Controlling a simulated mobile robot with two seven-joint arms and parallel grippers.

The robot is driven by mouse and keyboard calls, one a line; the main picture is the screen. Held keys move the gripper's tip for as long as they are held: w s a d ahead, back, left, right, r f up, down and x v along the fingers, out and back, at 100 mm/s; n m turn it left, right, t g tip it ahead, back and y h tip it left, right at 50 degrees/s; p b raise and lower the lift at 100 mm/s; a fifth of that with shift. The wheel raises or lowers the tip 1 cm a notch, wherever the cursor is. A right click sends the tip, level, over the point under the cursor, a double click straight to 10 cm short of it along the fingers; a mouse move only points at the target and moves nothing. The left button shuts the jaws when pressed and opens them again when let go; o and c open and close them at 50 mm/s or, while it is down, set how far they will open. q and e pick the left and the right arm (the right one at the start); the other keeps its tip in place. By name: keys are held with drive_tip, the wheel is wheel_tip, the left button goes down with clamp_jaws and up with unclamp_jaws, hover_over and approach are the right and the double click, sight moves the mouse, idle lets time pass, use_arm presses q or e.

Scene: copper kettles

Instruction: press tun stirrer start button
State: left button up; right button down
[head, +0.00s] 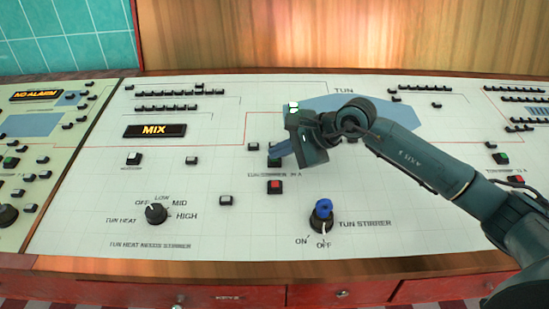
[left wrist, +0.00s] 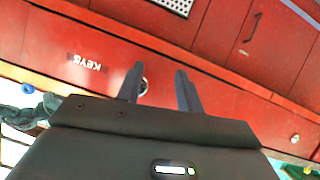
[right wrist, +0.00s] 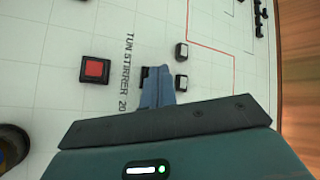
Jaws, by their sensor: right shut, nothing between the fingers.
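The tun stirrer start button (head: 274,163) is a small dark button just above a red button (head: 275,187) on the white panel. My right gripper (head: 274,155) is shut and empty, its fingertips over the start button and hiding most of it. In the right wrist view the blue-grey fingertips (right wrist: 155,70) cover the button, with only a dark edge showing beside them. I cannot tell whether they touch it. The red button also shows there (right wrist: 95,69), clear of the fingers. My left gripper (left wrist: 158,80) is open and empty in front of red drawers.
The tun stirrer knob (head: 321,215), with a blue top, stands below right of the red button. The tun heat knob (head: 156,213) is further left. A wooden edge (head: 200,266) runs above the red drawers.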

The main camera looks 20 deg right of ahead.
drive_tip(key=shift+s+r+p, duration=0.15)
drive_tip(key=shift+r+p, duration=0.15)
drive_tip(key=shift+r, duration=0.45)
drive_tip(key=r+p, duration=0.1)
drive_tip(key=r, duration=0.1)
drive_tip(key=s+r+p, duration=0.1)
drive_tip(key=r, duration=0.2)
drive_tip(key=shift+a, duration=0.15)
drive_tip(key=shift+f, duration=0.1)
idle(0.7)
